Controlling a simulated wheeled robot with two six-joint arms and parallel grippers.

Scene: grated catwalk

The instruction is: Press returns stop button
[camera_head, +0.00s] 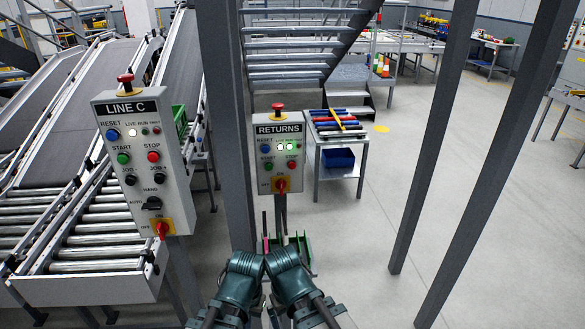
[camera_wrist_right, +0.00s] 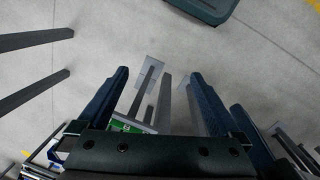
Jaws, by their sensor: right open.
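The grey RETURNS panel (camera_head: 279,156) stands on a post in the middle of the head view. Its red stop button (camera_head: 291,165) sits right of the green start button (camera_head: 268,167). My left gripper (camera_head: 232,316) and right gripper (camera_head: 301,317) are at the bottom of the head view, below and apart from the panel, fingers pointing down. Both look open and empty. In the right wrist view the right gripper (camera_wrist_right: 158,88) has its fingers wide apart over floor.
A similar LINE C panel (camera_head: 143,160) stands left, before roller conveyors (camera_head: 95,235). A grey column (camera_head: 228,120) rises between the panels. A cart (camera_head: 338,150) with a blue bin (camera_head: 339,159) stands behind right. Green bin (camera_head: 303,245) is low behind my arms. Open floor lies right, beyond slanted posts (camera_head: 435,140).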

